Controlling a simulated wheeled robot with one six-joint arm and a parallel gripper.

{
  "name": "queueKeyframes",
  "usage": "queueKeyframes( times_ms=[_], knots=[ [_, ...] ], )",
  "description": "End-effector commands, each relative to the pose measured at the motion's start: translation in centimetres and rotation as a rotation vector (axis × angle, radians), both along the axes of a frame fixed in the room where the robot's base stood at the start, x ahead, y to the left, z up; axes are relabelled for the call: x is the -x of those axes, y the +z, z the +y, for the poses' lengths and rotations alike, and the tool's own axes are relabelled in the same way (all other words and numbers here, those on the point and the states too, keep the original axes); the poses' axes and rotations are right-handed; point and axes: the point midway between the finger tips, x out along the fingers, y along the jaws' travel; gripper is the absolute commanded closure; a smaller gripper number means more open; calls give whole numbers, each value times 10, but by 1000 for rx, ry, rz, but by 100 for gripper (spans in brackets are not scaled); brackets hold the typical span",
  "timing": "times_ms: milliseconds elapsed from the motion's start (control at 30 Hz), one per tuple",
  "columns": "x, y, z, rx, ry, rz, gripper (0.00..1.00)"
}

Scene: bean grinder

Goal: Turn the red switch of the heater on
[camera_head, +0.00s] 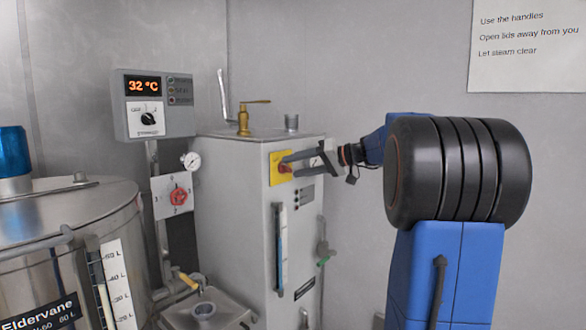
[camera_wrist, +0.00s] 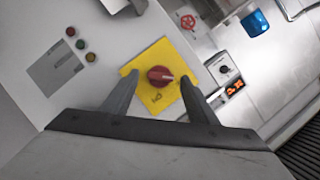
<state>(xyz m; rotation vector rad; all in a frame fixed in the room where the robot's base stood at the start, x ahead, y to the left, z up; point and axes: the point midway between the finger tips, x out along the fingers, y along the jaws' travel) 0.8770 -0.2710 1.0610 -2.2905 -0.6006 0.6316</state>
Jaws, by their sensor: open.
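The heater (camera_head: 232,225) is a grey metal cabinet in the middle of the head view. Its red switch (camera_head: 284,168) is a round knob on a yellow plate (camera_head: 273,171) high on the cabinet's front. In the wrist view the red switch (camera_wrist: 160,76) sits in the middle of the yellow plate (camera_wrist: 172,99), with a pale pointer mark on it. My gripper (camera_head: 293,166) is in front of the switch with its fingers open. In the wrist view my gripper (camera_wrist: 158,84) has one finger on each side of the switch, with gaps showing between fingers and switch.
Several small indicator lights (camera_wrist: 81,44) and a grey label sit beside the yellow plate. A sight tube (camera_head: 281,248) and a green-tipped valve (camera_head: 323,251) are lower on the cabinet. A control box reading 32 °C (camera_head: 153,104) and a large steel tank (camera_head: 70,225) stand to the left.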

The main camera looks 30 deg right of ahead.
Motion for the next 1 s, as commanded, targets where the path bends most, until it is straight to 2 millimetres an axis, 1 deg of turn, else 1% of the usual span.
queueKeyframes(
  times_ms=[100, 200, 500, 533, 567, 600, 667, 700, 1000],
  knots=[
    [-8, -3, 7, 0, 1, 0, 47],
    [-12, -4, 9, 0, 1, 1, 47],
    [-13, -5, 9, 1, -1, 0, 47],
    [-13, -5, 10, 1, -1, 0, 52],
    [-13, -5, 9, 1, -1, 0, 59],
    [-13, -5, 9, 1, -1, 0, 68],
    [-13, -5, 9, 1, -1, 0, 83],
    [-13, -5, 9, 1, -1, 0, 88],
    [-13, -5, 9, -25, 0, 11, 88]
  ],
)
